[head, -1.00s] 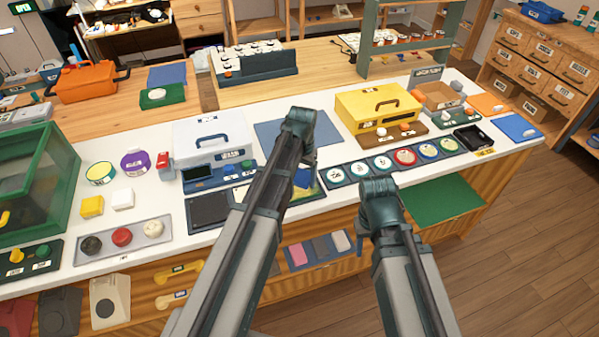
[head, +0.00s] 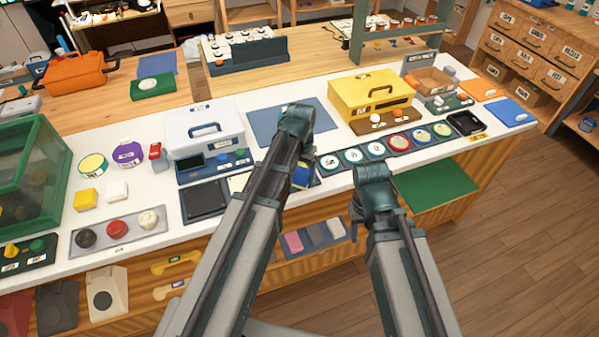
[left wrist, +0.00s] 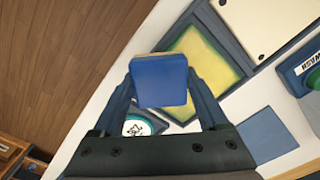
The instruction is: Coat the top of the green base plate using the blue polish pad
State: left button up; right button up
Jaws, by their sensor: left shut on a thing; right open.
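My left gripper (left wrist: 160,90) is shut on the blue polish pad (left wrist: 160,75). The pad also shows beside my left arm in the head view (head: 302,175). In the left wrist view, a yellow-green panel in a dark frame (left wrist: 205,60) lies beyond and right of the pad, partly hidden by the pad and a finger. It may be the green base plate's top; I cannot tell for sure. Contact between pad and panel cannot be made out. My right gripper (head: 373,185) is empty over the counter's front edge; its fingers are mostly hidden.
The white counter (head: 150,200) holds a white box (head: 205,125), a yellow box (head: 370,95) and a row of round dials (head: 400,142). A dark panel (head: 205,200) lies left of my left arm. A blue mat (head: 262,122) lies behind it. A green shelf (head: 435,187) is lower right.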

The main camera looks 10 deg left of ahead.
pick_arm(q)
jog(key=shift+w+a, duration=0.5)
jog(key=shift+w, duration=0.3)
jog(key=shift+w+a, duration=0.5)
jog(key=shift+w, duration=0.25)
jog(key=shift+w+a, duration=0.6)
jog(key=shift+w, duration=0.25)
jog(key=shift+w+a, duration=0.6)
jog(key=shift+w, duration=0.25)
jog(key=shift+f, duration=0.1)
jog(key=shift+s, duration=0.15)
jog(key=shift+s+d, duration=0.6)
jog(key=shift+s, duration=0.2)
jog(key=shift+s+d, duration=0.55)
jog(key=shift+s, duration=0.2)
jog(key=shift+s+d, duration=0.55)
jog(key=shift+s, duration=0.25)
jog(key=shift+s+d, duration=0.5)
jog(key=shift+s, duration=0.3)
